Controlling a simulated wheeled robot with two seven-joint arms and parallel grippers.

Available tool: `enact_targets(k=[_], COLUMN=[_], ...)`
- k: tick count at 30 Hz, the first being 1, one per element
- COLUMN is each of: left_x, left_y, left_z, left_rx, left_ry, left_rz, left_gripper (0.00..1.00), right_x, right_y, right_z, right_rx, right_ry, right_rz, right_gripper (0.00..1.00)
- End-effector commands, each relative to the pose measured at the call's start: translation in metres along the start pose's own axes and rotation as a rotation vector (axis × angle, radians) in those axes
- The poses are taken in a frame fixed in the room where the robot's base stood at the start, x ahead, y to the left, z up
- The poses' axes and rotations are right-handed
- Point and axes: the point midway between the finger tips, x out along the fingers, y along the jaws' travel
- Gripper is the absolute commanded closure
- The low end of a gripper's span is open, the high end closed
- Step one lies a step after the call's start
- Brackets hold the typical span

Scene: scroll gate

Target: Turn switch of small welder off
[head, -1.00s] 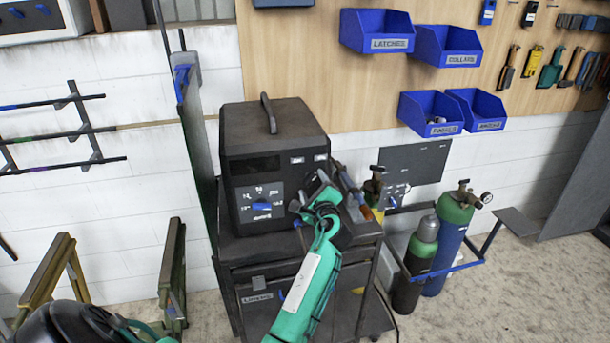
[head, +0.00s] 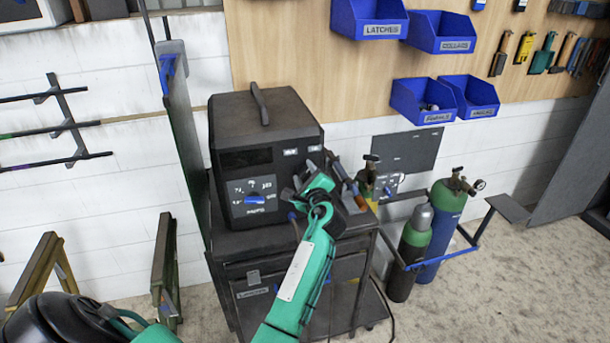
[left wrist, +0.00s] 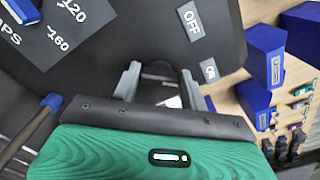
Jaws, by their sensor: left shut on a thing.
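The small welder (head: 262,125) is a dark box with a top handle, standing on a cart. Its front has a blue dial (head: 254,200) with a scale and two small white labels. My left gripper (left wrist: 159,75) is at the right part of the front, below the labels. In the left wrist view its two grey fingers are close to the dark panel, below the OFF label (left wrist: 192,20) and beside a second, partly cut label (left wrist: 209,69). It is shut on what seems to be the switch, which the fingers and wrist mostly hide. The right gripper is not seen.
The cart (head: 268,243) stands against a white wall. Green and blue gas cylinders (head: 443,225) in a blue frame are to its right. Blue bins (head: 422,103) hang on the wooden board. Trestles (head: 165,265) stand to the left. The floor at the front right is free.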

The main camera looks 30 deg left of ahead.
Motion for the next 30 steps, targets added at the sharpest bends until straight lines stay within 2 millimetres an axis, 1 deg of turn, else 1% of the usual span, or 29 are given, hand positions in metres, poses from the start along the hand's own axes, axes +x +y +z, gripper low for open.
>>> enact_targets(k=[5,11,30], left_x=[0.001,0.001,0.001], left_y=[0.001,0.003,0.005], left_z=[0.0,-0.001,-0.002], left_rx=[-0.049,-0.173,-0.773], left_ry=[-0.004,-0.004,-0.004], left_rz=[-0.002,-0.003,-0.006], left_gripper=[0.79,0.79,0.79], right_x=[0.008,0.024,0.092], right_y=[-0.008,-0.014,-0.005], right_z=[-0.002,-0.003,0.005], right_rx=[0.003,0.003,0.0], right_ry=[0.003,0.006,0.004], right_rz=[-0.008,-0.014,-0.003], right_gripper=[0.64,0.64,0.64])
